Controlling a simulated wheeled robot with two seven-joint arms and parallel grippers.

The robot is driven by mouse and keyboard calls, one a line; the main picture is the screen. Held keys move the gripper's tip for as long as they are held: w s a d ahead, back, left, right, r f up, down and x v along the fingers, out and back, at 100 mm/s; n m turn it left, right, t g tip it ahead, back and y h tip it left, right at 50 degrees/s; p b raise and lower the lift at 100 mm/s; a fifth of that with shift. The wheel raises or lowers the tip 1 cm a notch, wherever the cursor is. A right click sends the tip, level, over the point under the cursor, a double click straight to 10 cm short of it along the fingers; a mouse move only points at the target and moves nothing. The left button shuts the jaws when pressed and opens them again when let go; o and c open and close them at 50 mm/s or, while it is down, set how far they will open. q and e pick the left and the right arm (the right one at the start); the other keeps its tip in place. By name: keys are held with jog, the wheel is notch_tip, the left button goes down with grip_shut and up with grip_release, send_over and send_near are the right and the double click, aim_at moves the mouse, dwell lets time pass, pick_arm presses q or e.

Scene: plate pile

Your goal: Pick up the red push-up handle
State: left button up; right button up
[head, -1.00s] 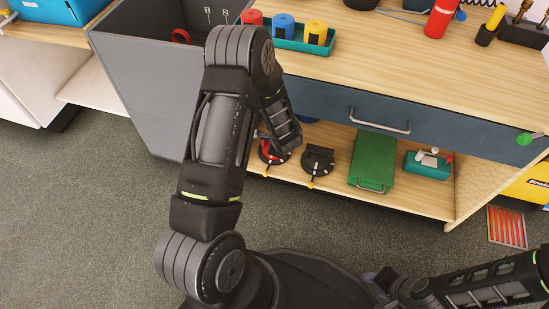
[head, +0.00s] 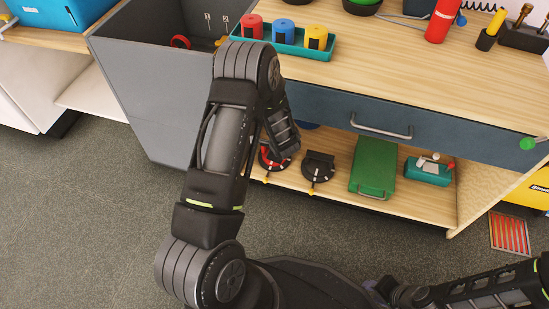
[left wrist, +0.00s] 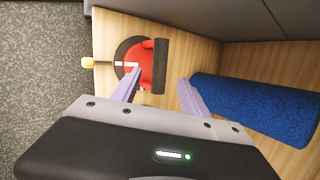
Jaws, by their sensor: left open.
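The red push-up handle (head: 268,160), a red body on a dark round base, sits on the lower shelf at the left, partly hidden by my left arm. In the left wrist view it shows as a red body (left wrist: 147,75) with a black grip bar (left wrist: 160,60). My left gripper (left wrist: 160,77) is open, and the black bar appears between its fingertips; contact cannot be told. The left fingers are hidden behind my arm in the head view. My right gripper (head: 381,284) is low at the right, small and partly hidden, far from the handle.
A black round-based handle (head: 318,167), green case (head: 374,168) and teal box (head: 428,172) share the shelf. A blue roll (left wrist: 255,105) lies right of the fingers in the wrist view. The drawer front (head: 440,135) overhangs the shelf; a grey bin (head: 150,90) stands left.

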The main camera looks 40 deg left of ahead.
pick_arm(q)
jog(key=b+x, duration=0.1)
jog(key=x, duration=0.3)
jog(key=shift+f+b, duration=0.2)
jog(key=shift+b, duration=0.1)
grip_shut()
dwell(0.6)
jog(key=shift+a, duration=0.1)
dwell(0.7)
jog(key=shift+r, duration=0.1)
